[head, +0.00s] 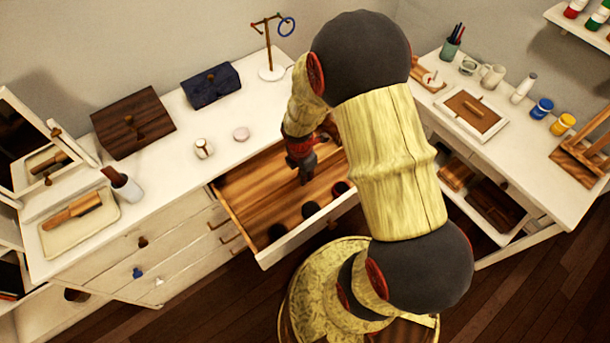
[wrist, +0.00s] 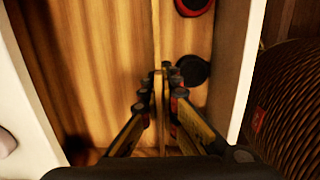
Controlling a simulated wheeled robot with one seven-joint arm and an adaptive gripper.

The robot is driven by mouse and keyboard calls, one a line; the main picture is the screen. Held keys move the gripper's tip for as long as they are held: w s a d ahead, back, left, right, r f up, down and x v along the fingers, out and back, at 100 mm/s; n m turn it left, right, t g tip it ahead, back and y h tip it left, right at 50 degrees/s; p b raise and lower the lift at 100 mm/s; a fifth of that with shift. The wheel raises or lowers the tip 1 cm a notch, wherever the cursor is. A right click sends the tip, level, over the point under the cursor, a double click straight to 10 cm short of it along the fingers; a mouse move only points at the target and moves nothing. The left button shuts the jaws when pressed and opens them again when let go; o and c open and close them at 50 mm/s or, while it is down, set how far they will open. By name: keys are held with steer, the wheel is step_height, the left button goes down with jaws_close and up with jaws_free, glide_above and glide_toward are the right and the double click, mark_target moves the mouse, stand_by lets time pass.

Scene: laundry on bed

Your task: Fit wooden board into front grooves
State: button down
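The open drawer (head: 235,218) has a wooden floor and a white front wall, which also shows in the wrist view (wrist: 236,75). My gripper (head: 305,178) reaches down into it. In the wrist view my gripper (wrist: 160,95) is closed around a thin wooden board (wrist: 158,88) seen edge-on between the fingertips. The board stands upright and runs roughly parallel to the drawer front, just behind the dark round items. Its lower edge and the grooves are hidden or too small to tell, so I cannot tell whether it is seated.
A red-rimmed round item (wrist: 194,4) and a dark round item (wrist: 193,70) lie along the drawer front. A brown wooden box (head: 133,122), a dark blue box (head: 211,84) and small jars stand on the dresser top behind. A woven brown surface (wrist: 292,110) is outside the drawer.

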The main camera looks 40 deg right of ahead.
steer(key=shift+f+b, duration=2.8)
steer(key=shift+f, duration=2.2)
steer(key=c, duration=2.4)
jaws_free()
steer(key=o, duration=0.4)
steer(key=shift+o, duration=0.2)
steer(key=r, duration=0.8)
steer(key=a+r, duration=0.1)
steer(key=r, duration=0.3)
